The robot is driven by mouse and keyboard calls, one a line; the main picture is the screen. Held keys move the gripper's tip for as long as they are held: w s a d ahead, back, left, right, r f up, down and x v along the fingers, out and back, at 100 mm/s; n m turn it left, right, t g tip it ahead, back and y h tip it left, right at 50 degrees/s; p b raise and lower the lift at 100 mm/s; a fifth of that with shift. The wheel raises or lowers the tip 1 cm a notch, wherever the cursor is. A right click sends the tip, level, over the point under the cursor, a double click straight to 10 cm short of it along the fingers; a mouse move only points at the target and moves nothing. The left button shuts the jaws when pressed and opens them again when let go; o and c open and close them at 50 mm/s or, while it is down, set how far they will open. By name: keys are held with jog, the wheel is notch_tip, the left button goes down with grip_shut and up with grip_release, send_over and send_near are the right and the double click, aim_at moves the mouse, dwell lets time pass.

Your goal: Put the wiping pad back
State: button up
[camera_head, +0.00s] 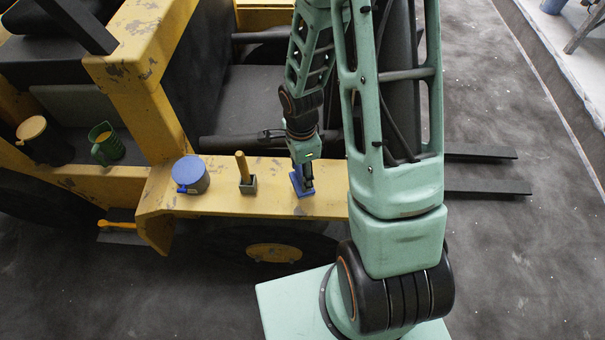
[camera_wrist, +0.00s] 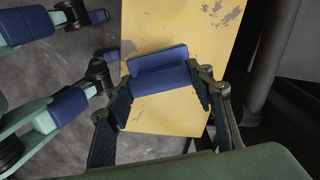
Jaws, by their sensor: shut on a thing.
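The blue wiping pad (camera_wrist: 158,72) shows between my gripper's two fingers in the wrist view, over the scuffed yellow ledge (camera_wrist: 168,118). My gripper (camera_wrist: 163,88) is shut on the pad, one finger at each end of it. In the head view my gripper (camera_head: 306,177) points down at the ledge (camera_head: 222,200), with the blue pad (camera_head: 297,187) at its tip, right of the middle of the ledge. I cannot tell whether the pad touches the ledge or is held just above it.
On the ledge, left of the pad, stand a wooden handle (camera_head: 241,166) in a small dark square holder (camera_head: 248,187) and a blue lidded pail (camera_head: 190,176). A green mug (camera_head: 107,146) and a tan round lid (camera_head: 31,128) are farther left. Dark forks (camera_head: 485,190) stick out right.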

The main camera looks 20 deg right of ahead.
jog(key=shift+w+d+f, duration=0.3)
jog(key=shift+w+f, duration=0.2)
jog(key=shift+f, duration=0.2)
jog(key=shift+w+f, duration=0.1)
jog(key=shift+f, duration=1.45)
jog(key=o, duration=1.1)
jog(key=shift+r, duration=0.1)
notch_tip(320, 180, up, 12)
jog(key=shift+f, duration=0.1)
